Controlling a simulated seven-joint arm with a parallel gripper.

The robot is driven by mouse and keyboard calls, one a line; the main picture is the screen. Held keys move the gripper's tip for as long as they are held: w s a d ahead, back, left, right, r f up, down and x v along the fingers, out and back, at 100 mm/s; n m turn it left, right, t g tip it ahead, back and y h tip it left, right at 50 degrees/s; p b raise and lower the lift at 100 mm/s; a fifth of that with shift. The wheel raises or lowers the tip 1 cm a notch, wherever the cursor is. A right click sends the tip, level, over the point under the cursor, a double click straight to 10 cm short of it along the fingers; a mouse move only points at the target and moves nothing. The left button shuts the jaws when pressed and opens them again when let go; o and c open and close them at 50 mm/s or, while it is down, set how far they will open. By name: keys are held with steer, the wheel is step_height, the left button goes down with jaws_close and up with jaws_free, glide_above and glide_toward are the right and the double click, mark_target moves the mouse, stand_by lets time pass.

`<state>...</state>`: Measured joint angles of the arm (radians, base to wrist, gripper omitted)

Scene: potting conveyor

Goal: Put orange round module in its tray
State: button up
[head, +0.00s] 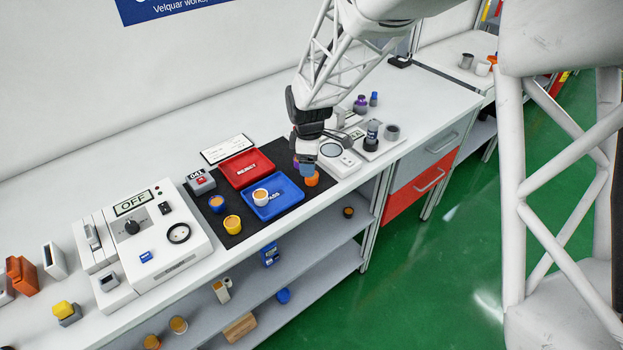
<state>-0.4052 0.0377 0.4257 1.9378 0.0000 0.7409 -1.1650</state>
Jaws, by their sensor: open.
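The orange round module (312,180) stands on the right end of the black mat, just beside the blue tray. My gripper (305,168) is open and points down right above or around the orange module; the arm partly hides this spot and I cannot tell whether the fingers touch it.
A white round-dial device (340,158) stands close right of my gripper. A large white tester (150,235) marked OFF fills the bench's left.

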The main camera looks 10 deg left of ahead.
mark_target(312, 179)
steer(key=shift+f, duration=0.3)
steer(key=shift+f, duration=2.6)
steer(key=shift+d, duration=0.1)
steer(key=c, duration=1.1)
steer(key=shift+r, duration=0.15)
